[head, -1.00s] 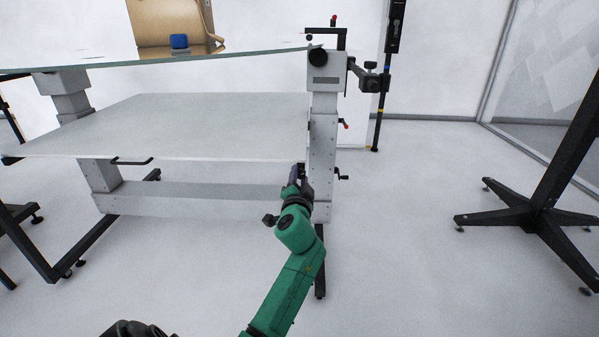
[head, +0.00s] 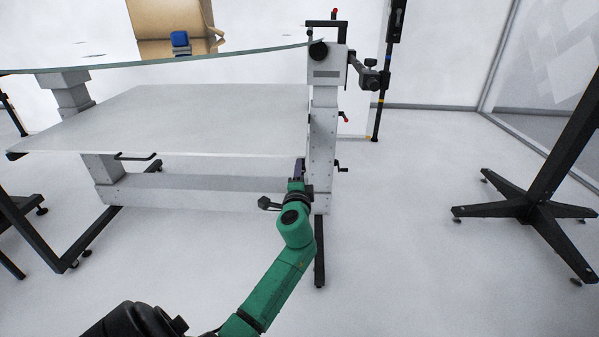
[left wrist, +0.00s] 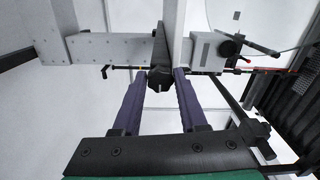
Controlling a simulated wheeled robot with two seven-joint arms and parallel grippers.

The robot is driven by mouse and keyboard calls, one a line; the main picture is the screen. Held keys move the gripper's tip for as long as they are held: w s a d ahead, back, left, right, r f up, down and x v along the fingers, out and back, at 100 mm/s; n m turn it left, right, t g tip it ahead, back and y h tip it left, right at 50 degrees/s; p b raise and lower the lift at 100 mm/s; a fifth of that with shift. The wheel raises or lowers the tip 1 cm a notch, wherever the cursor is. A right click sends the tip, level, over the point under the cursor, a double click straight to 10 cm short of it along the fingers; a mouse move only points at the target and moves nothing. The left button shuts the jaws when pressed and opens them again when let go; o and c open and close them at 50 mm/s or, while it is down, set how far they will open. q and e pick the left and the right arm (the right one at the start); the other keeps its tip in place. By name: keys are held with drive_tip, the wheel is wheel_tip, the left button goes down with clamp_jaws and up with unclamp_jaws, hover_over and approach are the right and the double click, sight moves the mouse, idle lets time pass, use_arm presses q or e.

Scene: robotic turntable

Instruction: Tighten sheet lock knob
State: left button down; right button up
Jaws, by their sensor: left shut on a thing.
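My left gripper (head: 299,168) is at the inner side of the light grey right-hand column (head: 323,130), just below the lower shelf's right end. In the left wrist view, its two purple fingers (left wrist: 160,73) stand on either side of a black lobed knob (left wrist: 160,80) and are shut on it. In the head view this knob is hidden by the gripper and arm. Another round black knob (head: 318,50) sits near the top of the column. My right gripper is not in view.
The white lower shelf (head: 200,120) and the glass-edged upper top (head: 200,63) lie left of the column. A small crank (head: 341,168) and a red-tipped lever (head: 345,117) stick out on its right. A black stand (head: 540,205) is farther right, with clear floor between.

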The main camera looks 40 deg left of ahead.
use_arm(q)
drive_tip(key=shift+c, duration=2.3)
unclamp_jaws()
drive_tip(key=v, duration=1.4)
drive_tip(key=shift+s+d+p, duration=0.2)
drive_tip(key=shift+p, duration=0.1)
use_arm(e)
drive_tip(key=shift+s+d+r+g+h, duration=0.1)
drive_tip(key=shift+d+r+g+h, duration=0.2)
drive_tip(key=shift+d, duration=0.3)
